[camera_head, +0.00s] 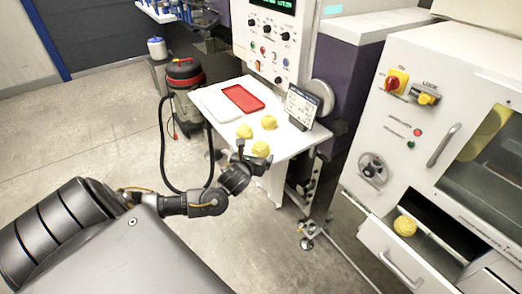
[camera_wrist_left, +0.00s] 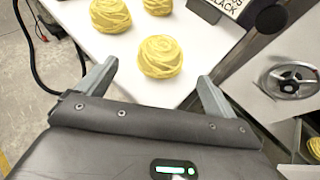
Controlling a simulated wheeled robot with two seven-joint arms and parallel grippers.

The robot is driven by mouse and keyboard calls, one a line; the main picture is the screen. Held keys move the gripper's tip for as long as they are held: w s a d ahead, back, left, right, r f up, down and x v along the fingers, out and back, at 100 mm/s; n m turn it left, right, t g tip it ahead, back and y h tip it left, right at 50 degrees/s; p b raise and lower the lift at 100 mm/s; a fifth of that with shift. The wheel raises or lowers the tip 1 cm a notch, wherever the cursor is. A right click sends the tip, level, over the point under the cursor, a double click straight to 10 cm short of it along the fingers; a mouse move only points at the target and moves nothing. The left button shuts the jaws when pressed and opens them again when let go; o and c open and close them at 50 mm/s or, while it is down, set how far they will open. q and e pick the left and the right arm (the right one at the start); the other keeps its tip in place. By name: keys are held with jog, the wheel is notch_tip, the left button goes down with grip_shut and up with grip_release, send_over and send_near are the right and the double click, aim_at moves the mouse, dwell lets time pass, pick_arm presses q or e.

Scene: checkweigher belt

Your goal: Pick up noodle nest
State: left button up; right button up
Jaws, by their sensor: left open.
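Three yellow noodle nests lie on a white table (camera_head: 285,150): a near one (camera_head: 261,149), a left one (camera_head: 244,131) and a back right one (camera_head: 268,122). In the left wrist view the near nest (camera_wrist_left: 160,57) sits ahead, centred between the fingers of my open left gripper (camera_wrist_left: 158,72), and they do not appear closed on it. In the head view my left gripper (camera_head: 243,158) is at the table's near edge, beside the near nest. Another nest (camera_head: 405,225) lies in an open drawer of the machine at right. My right gripper is not in view.
A red tray (camera_head: 243,97) lies toward the table's back, beside a white plate (camera_head: 216,105). A dark-framed sign (camera_head: 301,105) stands at the table's right edge. A control panel (camera_head: 268,40) rises behind. A red vacuum cleaner (camera_head: 185,72) stands behind left.

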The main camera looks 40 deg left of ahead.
aim_at(260, 153)
pick_arm(q)
jog(key=shift+w+a+f, duration=0.2)
jog(key=shift+w, duration=0.3)
jog(key=shift+w+f, duration=0.1)
jog(key=shift+w+a, duration=0.1)
jog(key=x, duration=0.1)
jog(key=p+x, duration=0.1)
jog(key=x, duration=0.1)
jog(key=p+x, duration=0.1)
jog(key=shift+w+a+r, duration=0.1)
jog(key=shift+w+r, duration=0.15)
jog(key=shift+w+a+f, duration=0.1)
jog(key=shift+w+f, duration=0.1)
jog(key=shift+w, duration=0.1)
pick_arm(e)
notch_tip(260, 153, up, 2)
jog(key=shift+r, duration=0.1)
pick_arm(q)
jog(key=c, duration=1.1)
